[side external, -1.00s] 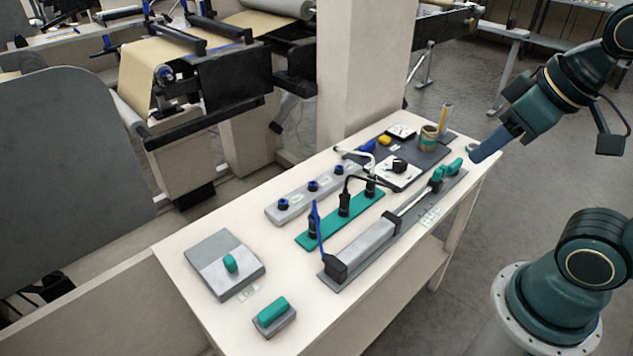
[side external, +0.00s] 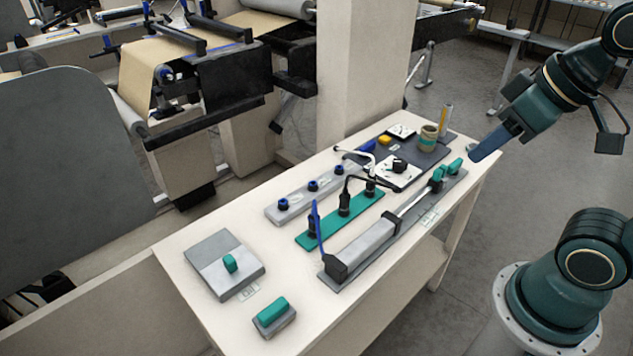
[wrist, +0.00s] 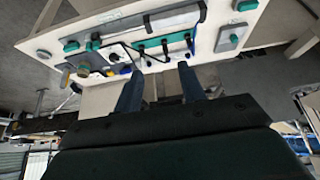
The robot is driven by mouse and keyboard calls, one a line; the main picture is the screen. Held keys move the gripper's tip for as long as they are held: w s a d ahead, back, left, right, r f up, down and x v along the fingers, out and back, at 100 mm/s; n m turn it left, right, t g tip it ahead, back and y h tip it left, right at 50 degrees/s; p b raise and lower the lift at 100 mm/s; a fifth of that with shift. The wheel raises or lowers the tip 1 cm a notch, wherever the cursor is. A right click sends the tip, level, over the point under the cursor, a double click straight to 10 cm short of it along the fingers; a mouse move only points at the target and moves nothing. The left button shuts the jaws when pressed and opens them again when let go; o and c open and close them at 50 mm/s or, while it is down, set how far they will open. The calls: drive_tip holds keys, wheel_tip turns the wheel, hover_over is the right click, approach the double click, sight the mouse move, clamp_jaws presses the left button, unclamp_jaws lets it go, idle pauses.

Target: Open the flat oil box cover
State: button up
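The flat grey box (side external: 217,255) lies on the near left part of the table, with a darker back part and a paler front part. A green knob (side external: 230,263) stands on its cover, which looks flat and closed. In the wrist view the box (wrist: 226,44) is near the top right, its green knob (wrist: 233,38) facing up. My gripper (side external: 476,158) hangs over the far right end of the table, well away from the box. In the wrist view my gripper (wrist: 159,72) has its two blue fingers spread apart with nothing between them.
The pale table (side external: 295,278) also carries a small block with a green handle (side external: 272,310), a green strip with cables (side external: 320,228), a long grey slide unit (side external: 365,243), a grey strip with blue knobs (side external: 290,205) and a cup (side external: 428,140). A machine stands behind.

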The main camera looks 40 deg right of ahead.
drive_tip(key=w, duration=0.1)
drive_tip(key=g, duration=0.6)
hover_over(229, 259)
wheel_tip(229, 259, down, 15)
drive_tip(key=shift+r, duration=0.15)
wheel_tip(229, 259, down, 14)
drive_tip(key=shift+r, duration=0.15)
